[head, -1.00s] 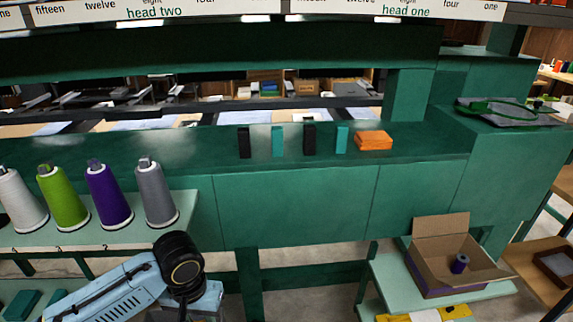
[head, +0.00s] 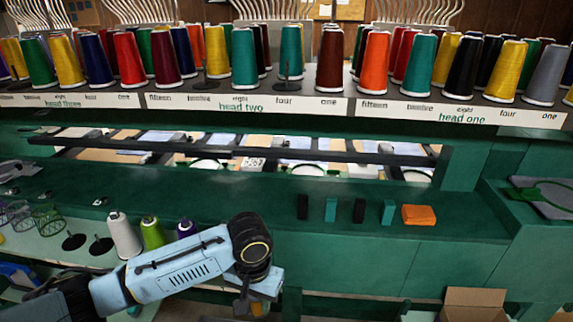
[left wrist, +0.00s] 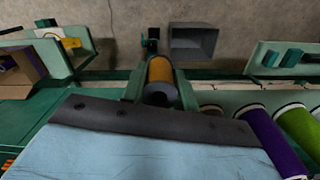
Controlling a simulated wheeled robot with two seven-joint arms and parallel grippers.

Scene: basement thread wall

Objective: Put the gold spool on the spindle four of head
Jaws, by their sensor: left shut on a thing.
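My left gripper (left wrist: 160,92) is shut on the gold spool (left wrist: 160,70), which shows in the left wrist view beyond the pale blue wrist, with its dark grey end toward me. In the head view, my left gripper (head: 247,303) hangs below the wrist in front of the counter; the spool cannot be made out there. The upper rack carries labels for head three, head two (head: 240,106) and head one (head: 462,118). Above the "four" label of head two, a bare spindle (head: 288,76) stands in the front row. Above "four" of head one stands a yellow spool (head: 507,72). My right gripper is not in view.
Black and teal blocks (head: 331,209) and an orange stack (head: 419,215) lie on the green counter. White (head: 123,237), green (head: 152,233) and purple spools stand on the lower left shelf. A cardboard box (head: 472,302) is at lower right. Spools crowd the rack.

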